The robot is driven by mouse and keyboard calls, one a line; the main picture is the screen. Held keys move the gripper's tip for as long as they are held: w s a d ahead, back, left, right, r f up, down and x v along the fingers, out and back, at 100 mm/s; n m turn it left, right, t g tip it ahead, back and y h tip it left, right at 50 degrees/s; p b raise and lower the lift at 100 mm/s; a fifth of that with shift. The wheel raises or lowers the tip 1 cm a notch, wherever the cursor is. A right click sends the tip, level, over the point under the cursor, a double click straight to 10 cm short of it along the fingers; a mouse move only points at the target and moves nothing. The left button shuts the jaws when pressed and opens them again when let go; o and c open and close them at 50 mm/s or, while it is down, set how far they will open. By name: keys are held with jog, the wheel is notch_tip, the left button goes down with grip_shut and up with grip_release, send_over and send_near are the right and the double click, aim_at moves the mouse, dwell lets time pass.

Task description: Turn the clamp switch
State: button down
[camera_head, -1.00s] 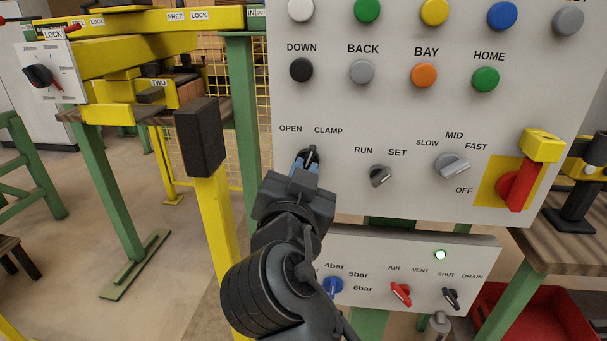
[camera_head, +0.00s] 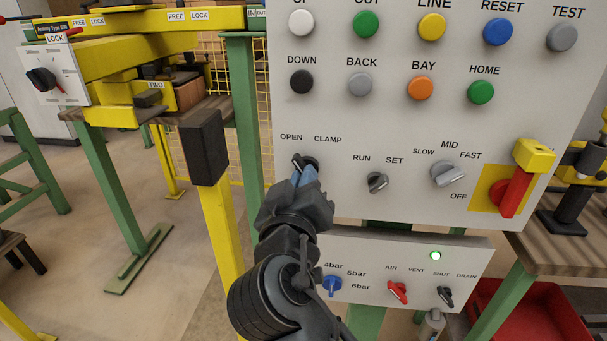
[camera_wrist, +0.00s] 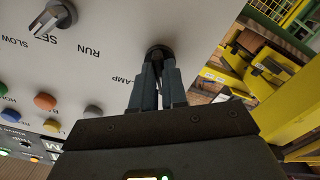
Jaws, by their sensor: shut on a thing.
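The clamp switch (camera_head: 298,159) is a small black knob on the grey panel, below the OPEN and CLAMP labels. In the head view its handle tip leans up and left, toward OPEN. My gripper (camera_head: 304,174) is at the switch, its fingers shut on the knob and hiding much of it. In the wrist view the dark round base of the clamp switch (camera_wrist: 159,52) shows just beyond the fingertips of my gripper (camera_wrist: 160,72).
The RUN/SET knob (camera_head: 377,182) and speed knob (camera_head: 448,173) sit to the right. A red main switch (camera_head: 514,192) is at the panel's right. A lower panel (camera_head: 465,262) has small valves. A yellow post with a black block (camera_head: 203,147) stands close on the left.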

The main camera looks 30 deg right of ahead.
jog(key=shift+n, duration=0.7)
jog(key=shift+p, duration=0.3)
jog(key=c, duration=1.2)
grip_release()
jog(key=shift+o, duration=0.2)
jog(key=shift+s+a, duration=0.1)
jog(key=b+v, duration=0.1)
jog(key=v, duration=0.6)
jog(key=shift+s+b, duration=0.2)
jog(key=shift+b, duration=0.1)
jog(key=shift+a, duration=0.15)
